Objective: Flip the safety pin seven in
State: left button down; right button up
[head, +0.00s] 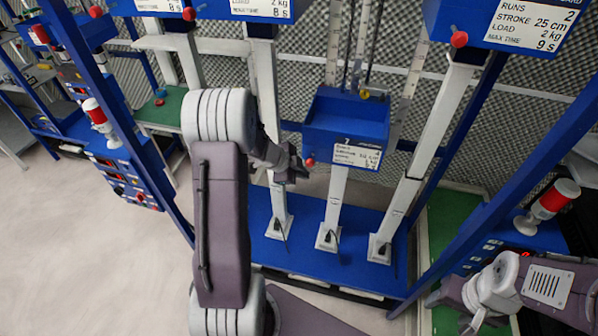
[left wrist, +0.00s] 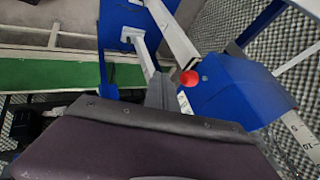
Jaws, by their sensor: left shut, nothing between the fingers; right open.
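The carriage marked 7 is a blue box (head: 330,113) with a white label, at the middle of the head view. A red knob (head: 310,162), which seems to be safety pin seven, sits at its lower left corner. It also shows in the left wrist view as a round red knob (left wrist: 189,77) on the blue box (left wrist: 225,90). My left gripper (head: 300,171) is shut and empty, close to the knob's left and slightly below it; contact cannot be told. My right gripper (head: 474,325) is open at the lower right, far from the box, partly cut off by the frame edge.
White posts (head: 334,205) stand on a blue base plate (head: 300,262) below the box. Other blue boxes with red knobs (head: 460,39) hang higher. Blue slanted frame bars (head: 490,235) flank the rig. Red-topped lamps (head: 557,195) stand at the sides. Open floor (head: 90,235) lies left.

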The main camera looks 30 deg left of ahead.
pick_arm(q)
jog(key=shift+s+p+v, duration=0.3)
jog(key=shift+p+v, duration=0.35)
jog(key=shift+v, duration=5.05)
jog(key=w+d+f+n+t+b, duration=0.1)
jog(key=w+d+f+b, duration=0.25)
jog(key=d+b, duration=0.35)
jog(key=w+d+f+n+t+b, duration=0.1)
jog(key=w+d+f+b, duration=0.1)
jog(key=d+f+b, duration=0.55)
jog(key=s+f+n+g+y, duration=0.1)
jog(key=s+f+n+g, duration=0.1)
jog(key=s, duration=0.4)
jog(key=s+f+n+g+y+b, duration=0.1)
jog(key=s+f+n+g, duration=0.2)
jog(key=s+f+n, duration=0.2)
jog(key=s+f+n+g+y, duration=0.1)
jog(key=s+f+n+g, duration=0.1)
jog(key=s+n, duration=0.3)
jog(key=s+f, duration=0.1)
jog(key=s, duration=0.3)
jog(key=shift+a+f+g, duration=0.25)
jog(key=shift+f+g, duration=0.05)
pick_arm(e)
notch_tip(320, 180, down, 14)
jog(key=shift+s, duration=0.25)
